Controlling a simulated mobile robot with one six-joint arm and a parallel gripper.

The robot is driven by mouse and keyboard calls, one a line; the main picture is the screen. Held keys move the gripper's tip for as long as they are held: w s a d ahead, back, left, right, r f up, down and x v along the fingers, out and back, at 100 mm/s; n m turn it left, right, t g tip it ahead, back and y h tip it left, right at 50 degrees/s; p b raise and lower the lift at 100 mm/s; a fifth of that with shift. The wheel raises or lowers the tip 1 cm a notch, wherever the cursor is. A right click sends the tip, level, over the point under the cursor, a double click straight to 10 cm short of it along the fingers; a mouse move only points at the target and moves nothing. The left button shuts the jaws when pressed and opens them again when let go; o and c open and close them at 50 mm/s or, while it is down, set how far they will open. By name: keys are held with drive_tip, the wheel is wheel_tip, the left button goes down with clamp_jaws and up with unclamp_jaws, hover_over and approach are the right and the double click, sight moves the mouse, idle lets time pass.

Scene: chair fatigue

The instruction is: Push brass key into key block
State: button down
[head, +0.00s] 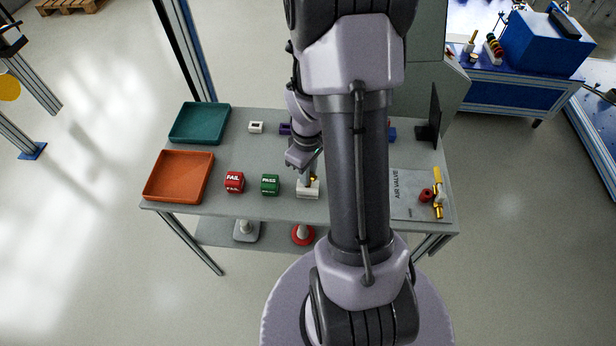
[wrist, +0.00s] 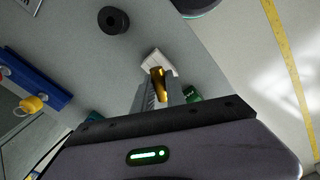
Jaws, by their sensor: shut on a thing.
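The brass key (head: 313,181) is held in my gripper (head: 309,176), low over the front middle of the table. In the wrist view the brass key (wrist: 157,80) shows between the two grey fingers of my gripper (wrist: 160,88), which are shut on it. The white key block (head: 308,192) stands on the table under the key. In the wrist view the key block (wrist: 158,61) is just beyond the key's end. The key's tip is hidden, so I cannot tell whether it is in the block's slot or only over it.
A green PASS block (head: 270,185) and a red FAIL block (head: 234,182) stand left of the key block. An orange tray (head: 180,175) and a teal tray (head: 200,122) are at the left. An AIR VALVE panel (head: 405,197) lies right. My arm hides the table's middle right.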

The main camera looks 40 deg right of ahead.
drive_tip(key=shift+r+p, duration=1.05)
drive_tip(key=shift+r, duration=0.4)
wheel_tip(320, 180, up, 4)
drive_tip(key=p, duration=0.3)
drive_tip(key=shift+r, duration=0.1)
